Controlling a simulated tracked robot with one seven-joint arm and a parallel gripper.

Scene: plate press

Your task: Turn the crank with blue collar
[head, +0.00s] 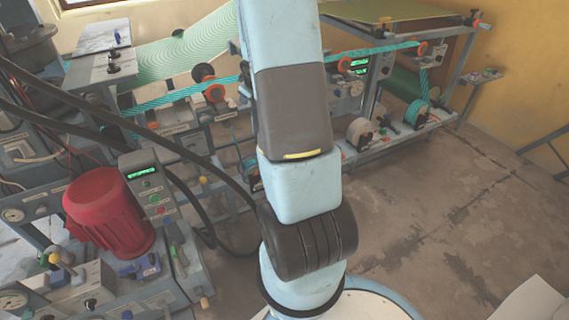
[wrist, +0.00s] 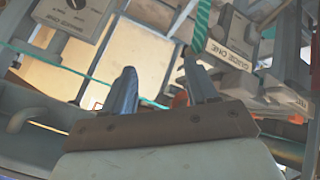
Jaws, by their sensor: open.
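I cannot clearly pick out a crank with a blue collar in either view. In the head view, a small blue part (head: 118,38) stands on the grey bench at the upper left, and a blue fitting (head: 140,267) sits beside the red motor; both are too small to name surely. My gripper (wrist: 160,68) shows in the wrist view with its two fingers apart and nothing seen between them. In the head view my arm hides the middle of the machine, and the gripper is out of sight behind it.
The red motor (head: 108,212) and a control box with a green display (head: 146,185) are at the left. A teal web (head: 188,93) runs across the press. In the wrist view, a plate labelled GUIDE ONE (wrist: 232,48) is close right of the fingers.

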